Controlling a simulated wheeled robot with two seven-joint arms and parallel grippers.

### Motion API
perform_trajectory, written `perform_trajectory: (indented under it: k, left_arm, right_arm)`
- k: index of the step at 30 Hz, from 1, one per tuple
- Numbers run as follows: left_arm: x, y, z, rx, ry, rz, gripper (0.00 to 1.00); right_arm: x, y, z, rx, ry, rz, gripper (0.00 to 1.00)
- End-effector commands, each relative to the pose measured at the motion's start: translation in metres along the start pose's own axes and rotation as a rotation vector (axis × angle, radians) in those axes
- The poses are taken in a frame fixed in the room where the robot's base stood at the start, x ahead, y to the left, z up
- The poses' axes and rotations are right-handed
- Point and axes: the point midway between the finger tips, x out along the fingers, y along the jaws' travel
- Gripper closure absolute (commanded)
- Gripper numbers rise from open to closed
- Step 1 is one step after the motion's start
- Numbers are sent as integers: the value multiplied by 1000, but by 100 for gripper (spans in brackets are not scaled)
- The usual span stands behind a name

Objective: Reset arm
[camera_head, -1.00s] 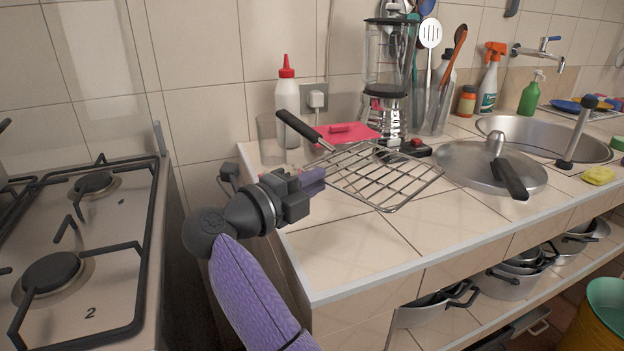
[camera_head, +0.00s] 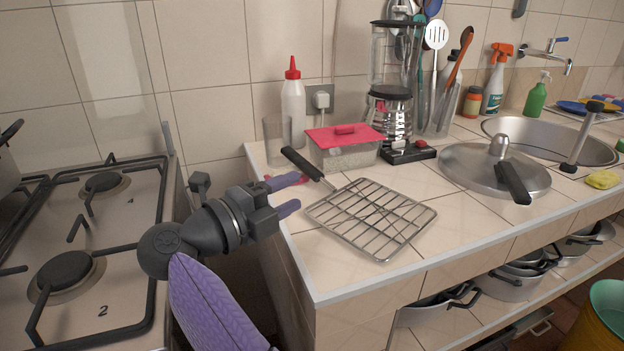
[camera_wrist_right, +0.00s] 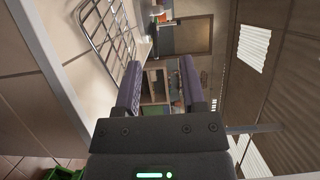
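My right gripper (camera_head: 287,195) is at the left edge of the counter, beside the gap next to the stove. Its two purple fingers are apart with nothing between them. The right wrist view also shows its fingers (camera_wrist_right: 160,88) spread and empty. The wire grill rack (camera_head: 370,220) with a black handle (camera_head: 302,164) lies on the counter to the right of the gripper, apart from the fingers. Part of the rack (camera_wrist_right: 105,35) shows at the upper left of the right wrist view. My left gripper is not in view.
A pink-lidded container (camera_head: 345,155), a red-capped bottle (camera_head: 293,108), a clear glass (camera_head: 276,140) and a blender (camera_head: 390,95) stand behind the rack. A pan lid (camera_head: 480,165) lies right of it. The stove (camera_head: 125,250) is at left. The counter's front strip is clear.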

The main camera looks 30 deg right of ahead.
Motion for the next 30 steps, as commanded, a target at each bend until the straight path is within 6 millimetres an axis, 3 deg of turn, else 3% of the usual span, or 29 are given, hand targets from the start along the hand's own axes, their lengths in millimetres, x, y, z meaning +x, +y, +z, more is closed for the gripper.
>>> perform_trajectory:
  k: [4, 17, 20, 25, 30]
  left_arm:
    - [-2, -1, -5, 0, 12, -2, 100]
    - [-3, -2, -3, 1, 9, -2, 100]
    - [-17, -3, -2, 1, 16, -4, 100]
    - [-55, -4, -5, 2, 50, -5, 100]
    - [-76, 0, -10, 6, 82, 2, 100]
  right_arm:
    - [-15, 0, 0, -1, 0, 1, 48]
    - [-16, -1, 0, 0, 1, -1, 48]
    - [-16, -19, -2, 9, 1, -2, 48]
    - [-16, -65, -6, 31, 1, -5, 48]
    - [-17, -91, -8, 42, 1, -7, 48]
